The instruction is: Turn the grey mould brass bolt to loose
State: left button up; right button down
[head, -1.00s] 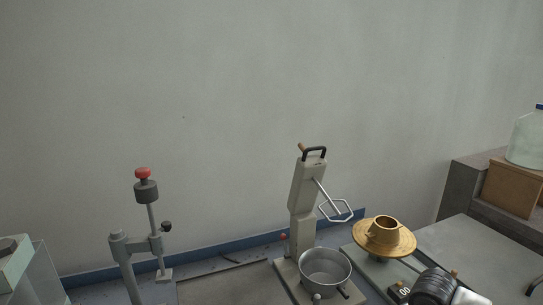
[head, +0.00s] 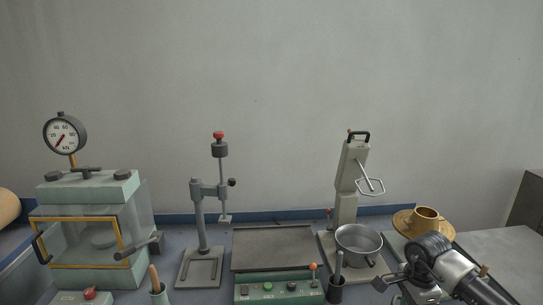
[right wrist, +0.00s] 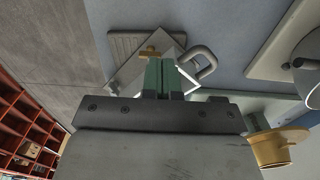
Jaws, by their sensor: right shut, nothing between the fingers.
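In the right wrist view, a grey mould (right wrist: 128,74) lies tilted in the picture on the bench, with a grey loop handle (right wrist: 203,62) at its right. A small brass bolt (right wrist: 149,53) shows on it, just beyond my fingertips. My right gripper (right wrist: 163,62) has its green fingers shut with nothing between them, pointing toward the bolt; I cannot tell whether they touch it. In the head view my right gripper (head: 382,285) is low at the right, in front of the mixer. I cannot make out the mould there. My left gripper is not in view.
A mixer (head: 347,185) with a steel bowl (head: 358,242) and a brass flow table (head: 403,221) stand close to my right arm. A Vicat stand (head: 202,215), a control box (head: 280,287) and a gauge press (head: 90,205) are further left.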

notch_tip(320, 180, down, 6)
jog(key=b, duration=0.3)
jog(key=shift+r+b, duration=0.25)
jog(key=shift+b, duration=0.05)
jog(key=shift+f+b, duration=0.3)
jog(key=shift+f, duration=0.15)
jog(key=shift+d, duration=0.15)
jog(key=shift+s+d, duration=0.15)
jog(key=shift+d, duration=0.2)
jog(key=shift+s, duration=0.35)
jog(key=shift+s+d+b, duration=0.1)
jog(key=shift+s+b, duration=0.3)
jog(key=shift+s, duration=0.05)
